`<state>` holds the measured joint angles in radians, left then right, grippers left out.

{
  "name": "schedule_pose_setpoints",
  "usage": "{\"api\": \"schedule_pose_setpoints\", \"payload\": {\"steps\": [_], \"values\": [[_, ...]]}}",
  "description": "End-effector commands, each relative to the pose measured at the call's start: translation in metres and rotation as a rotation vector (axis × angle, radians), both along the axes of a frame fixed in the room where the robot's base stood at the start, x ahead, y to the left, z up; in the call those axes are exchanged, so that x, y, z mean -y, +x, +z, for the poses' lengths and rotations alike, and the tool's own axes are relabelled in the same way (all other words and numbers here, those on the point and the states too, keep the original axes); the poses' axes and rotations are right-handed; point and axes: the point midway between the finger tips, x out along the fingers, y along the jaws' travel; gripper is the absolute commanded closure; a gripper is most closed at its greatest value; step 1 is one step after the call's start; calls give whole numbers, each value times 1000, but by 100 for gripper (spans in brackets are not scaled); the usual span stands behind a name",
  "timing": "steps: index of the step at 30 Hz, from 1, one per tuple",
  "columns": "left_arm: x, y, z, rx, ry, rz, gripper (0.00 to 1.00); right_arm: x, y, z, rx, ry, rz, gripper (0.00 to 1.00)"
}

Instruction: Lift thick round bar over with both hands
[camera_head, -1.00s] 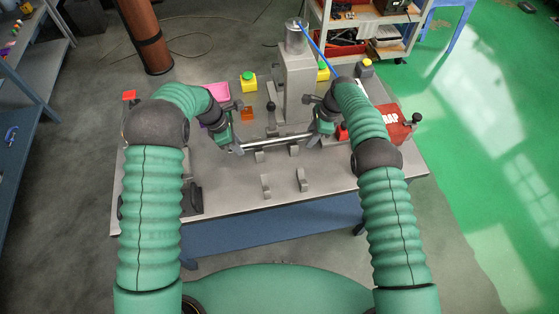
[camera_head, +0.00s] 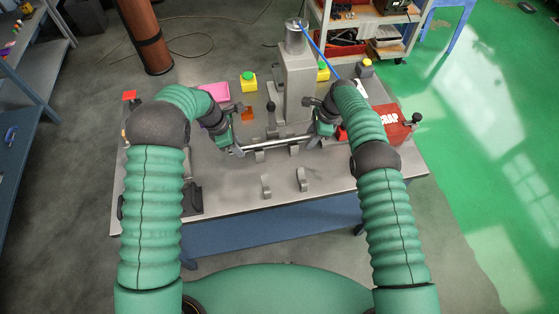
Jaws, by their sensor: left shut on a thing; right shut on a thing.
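A shiny round metal bar (camera_head: 276,142) runs left to right across the middle of the table. My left gripper (camera_head: 236,149) is shut on its left end, and my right gripper (camera_head: 314,140) is shut on its right end. The bar is close above or at the rear pair of grey supports (camera_head: 259,156); I cannot tell whether it touches them. The front pair of grey supports (camera_head: 266,186) stands empty, nearer to me. The fingertips are small and partly hidden by the gripper bodies.
A grey column machine (camera_head: 298,85) stands behind the bar. A red scrap box (camera_head: 391,125) is at the right, a pink tray (camera_head: 216,92) and yellow button box (camera_head: 249,82) at the back left.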

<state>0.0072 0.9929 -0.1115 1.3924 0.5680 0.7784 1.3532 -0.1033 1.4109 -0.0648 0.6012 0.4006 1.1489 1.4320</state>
Motion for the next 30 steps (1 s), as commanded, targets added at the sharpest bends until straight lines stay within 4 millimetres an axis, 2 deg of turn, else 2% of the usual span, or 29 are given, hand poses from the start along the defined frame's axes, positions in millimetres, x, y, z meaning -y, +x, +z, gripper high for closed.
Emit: {"api": "schedule_pose_setpoints", "payload": {"steps": [13, 14, 19, 26, 27, 30], "values": [[4, 0, 0, -3, -6, -2, 100, -3, 2, 2, 4, 7, -5, 100], [4, 0, 0, -3, -6, -2, 74, -3, 2, 2, 4, 7, -5, 100], [2, 0, -1, -2, -4, -1, 52, -3, 2, 1, 4, 6, -4, 100], [1, 0, -1, -2, -1, -1, 50, -1, 2, 1, 5, 4, -5, 100], [0, -2, -4, -6, 1, -2, 50, -1, 2, 1, 4, 4, -4, 66], [0, -1, -3, -6, 2, -1, 50, -1, 2, 0, 3, 3, -3, 53]]}}
